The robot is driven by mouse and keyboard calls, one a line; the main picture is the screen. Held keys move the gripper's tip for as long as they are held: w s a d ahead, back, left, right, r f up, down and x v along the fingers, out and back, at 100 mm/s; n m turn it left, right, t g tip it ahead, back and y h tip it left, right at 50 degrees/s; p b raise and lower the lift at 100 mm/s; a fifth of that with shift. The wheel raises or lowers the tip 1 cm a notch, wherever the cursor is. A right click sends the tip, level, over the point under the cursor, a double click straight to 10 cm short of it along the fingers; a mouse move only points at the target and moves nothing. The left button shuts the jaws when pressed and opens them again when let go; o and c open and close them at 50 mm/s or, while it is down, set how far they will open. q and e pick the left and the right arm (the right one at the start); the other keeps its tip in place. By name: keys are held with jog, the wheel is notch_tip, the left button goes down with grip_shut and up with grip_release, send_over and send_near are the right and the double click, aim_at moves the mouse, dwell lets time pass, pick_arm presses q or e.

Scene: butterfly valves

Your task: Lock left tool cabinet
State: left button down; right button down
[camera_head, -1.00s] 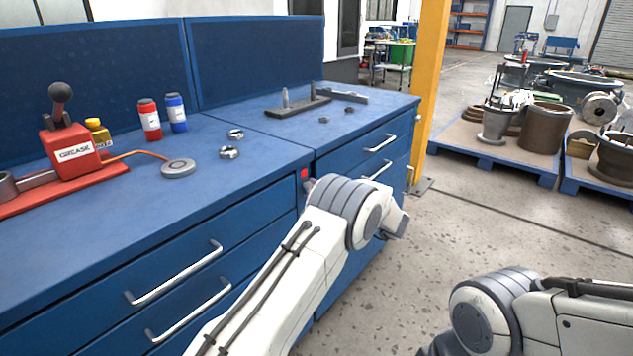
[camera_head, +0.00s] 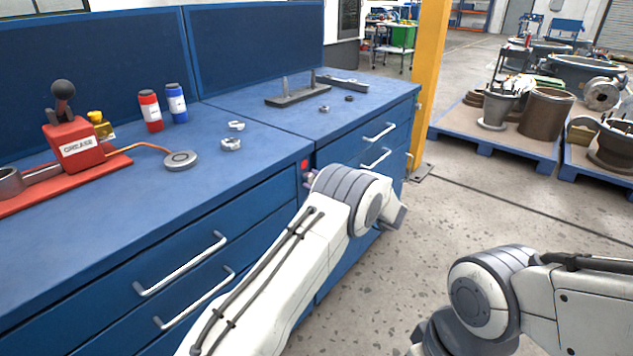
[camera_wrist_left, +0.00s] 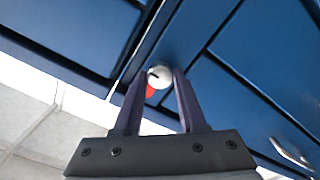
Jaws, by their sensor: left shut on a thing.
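The left tool cabinet (camera_head: 90,225) is blue, with a worktop and drawers with silver handles. A red lock marker (camera_head: 305,164) shows at the upper right of its front. In the left wrist view a round white lock piece (camera_wrist_left: 160,76) with a red part (camera_wrist_left: 150,91) below it sits on the blue front. My left gripper (camera_wrist_left: 161,80) has its two dark fingers on either side of this round piece, closed on it. In the head view my left wrist hides most of the gripper. My right arm is at the lower right; its gripper is out of frame.
A second blue cabinet (camera_head: 350,135) stands to the right. A red grease pump (camera_head: 75,145), a red bottle (camera_head: 150,111), a blue bottle (camera_head: 176,103) and metal rings (camera_head: 231,144) stand on the worktop. A yellow post (camera_head: 429,90) stands beyond; the floor (camera_head: 480,220) in front is clear.

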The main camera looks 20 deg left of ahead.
pick_arm(q)
jog(key=shift+d+f, duration=0.1)
jog(key=shift+f, duration=0.05)
jog(key=shift+c, duration=2.4)
grip_release()
jog(key=v, duration=1)
jog(key=shift+d, duration=0.2)
jog(key=shift+s, duration=0.1)
